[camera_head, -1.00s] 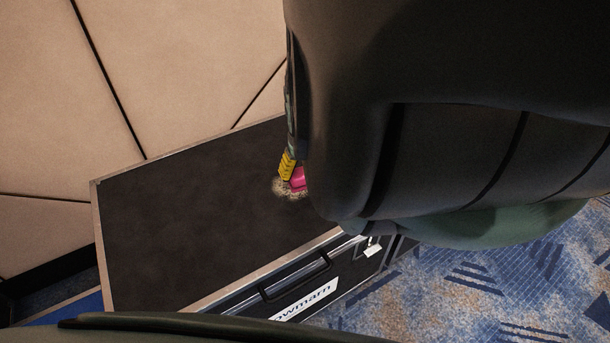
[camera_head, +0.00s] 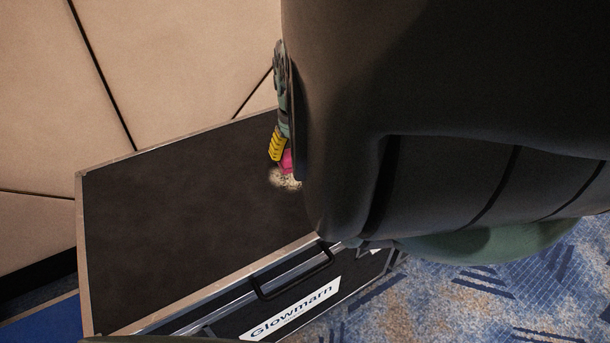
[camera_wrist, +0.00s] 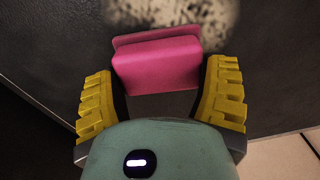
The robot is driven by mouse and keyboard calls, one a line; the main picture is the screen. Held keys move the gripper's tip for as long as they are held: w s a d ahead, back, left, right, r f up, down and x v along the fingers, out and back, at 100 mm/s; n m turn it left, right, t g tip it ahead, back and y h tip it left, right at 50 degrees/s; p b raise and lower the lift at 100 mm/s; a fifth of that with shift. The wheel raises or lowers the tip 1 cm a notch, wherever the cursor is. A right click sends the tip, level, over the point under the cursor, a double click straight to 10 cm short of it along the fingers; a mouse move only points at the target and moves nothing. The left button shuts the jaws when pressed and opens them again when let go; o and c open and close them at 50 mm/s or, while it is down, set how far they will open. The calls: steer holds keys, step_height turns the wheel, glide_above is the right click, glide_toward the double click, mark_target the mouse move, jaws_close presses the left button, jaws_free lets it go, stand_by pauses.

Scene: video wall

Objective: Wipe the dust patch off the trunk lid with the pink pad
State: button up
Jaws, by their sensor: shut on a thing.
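The black trunk lid (camera_head: 180,205) with a metal rim fills the middle of the head view, and it also shows in the wrist view (camera_wrist: 50,55). A pale speckled dust patch (camera_head: 280,180) lies on it, partly hidden behind my arm; in the wrist view the patch (camera_wrist: 175,12) is at the top edge, just beyond the pad. My gripper (camera_wrist: 160,95) is shut on the pink pad (camera_wrist: 158,65), with a yellow finger on each side. The pad shows in the head view (camera_head: 287,160) beside the patch. I cannot tell whether the pad touches the lid.
The trunk's front has a handle (camera_head: 290,280) and a white label (camera_head: 292,308) reading "Glowmarn". A beige panelled wall (camera_head: 170,60) stands close behind the trunk. Blue patterned carpet (camera_head: 470,300) lies at right. My arm hides much of the right side.

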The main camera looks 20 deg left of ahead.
steer(key=shift+w+a+f+b, duration=0.2)
steer(key=shift+w+a+b, duration=0.25)
steer(key=shift+b, duration=1.3)
steer(key=shift+a+b, duration=0.2)
steer(key=shift+b, duration=0.5)
steer(key=b, duration=0.3)
steer(key=shift+w+a+b, duration=0.25)
steer(key=shift+b, duration=0.05)
steer(key=b, duration=0.2)
steer(key=shift+w+a+r+b, duration=0.1)
steer(key=shift+a+b, duration=0.05)
steer(key=shift+b, duration=0.2)
steer(key=shift+r, duration=0.15)
steer(key=shift+r, duration=0.15)
